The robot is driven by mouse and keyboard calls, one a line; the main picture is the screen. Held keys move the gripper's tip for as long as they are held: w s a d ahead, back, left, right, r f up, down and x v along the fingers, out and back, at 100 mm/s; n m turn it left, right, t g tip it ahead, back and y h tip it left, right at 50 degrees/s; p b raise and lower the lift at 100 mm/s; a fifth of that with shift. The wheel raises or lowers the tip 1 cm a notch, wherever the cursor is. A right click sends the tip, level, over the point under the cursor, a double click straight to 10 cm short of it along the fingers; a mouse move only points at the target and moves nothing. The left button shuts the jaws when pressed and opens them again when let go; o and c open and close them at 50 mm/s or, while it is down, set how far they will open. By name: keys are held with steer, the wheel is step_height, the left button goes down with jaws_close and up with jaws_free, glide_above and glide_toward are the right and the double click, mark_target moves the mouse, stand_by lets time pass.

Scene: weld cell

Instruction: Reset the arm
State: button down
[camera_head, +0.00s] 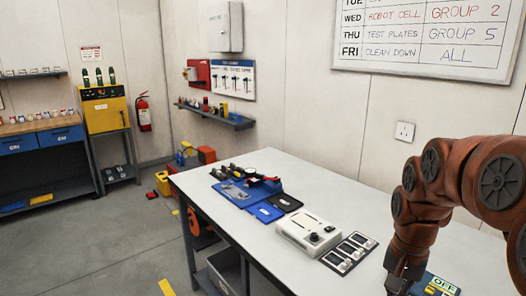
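A rust-orange arm with black joint caps (431,165) comes in from the right edge and bends down over the right end of the white table. I take it for my own arm. Its dark end, my gripper (399,284), points down at the bottom edge of the picture and is partly cut off. Its fingers do not show, so I cannot tell whether it is open or holds anything.
The white table (290,172) carries a blue tool tray (236,199), a pale control box (309,232), a switch strip (348,253) and a panel marked OFF (441,284) close beside my gripper. A yellow cabinet (104,112) and fire extinguisher (143,113) stand behind. Floor is clear at left.

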steer(key=s+a+f+n, duration=0.1)
steer(key=s+a+n, duration=0.3)
steer(key=s, duration=0.5)
steer(key=s+a+f+n+g, duration=0.1)
steer(key=s+a+n, duration=0.3)
steer(key=s+a, duration=0.4)
steer(key=shift+s+a+f+n+p, duration=0.15)
steer(key=shift+s+f+n+p, duration=0.3)
steer(key=shift+s+f, duration=0.25)
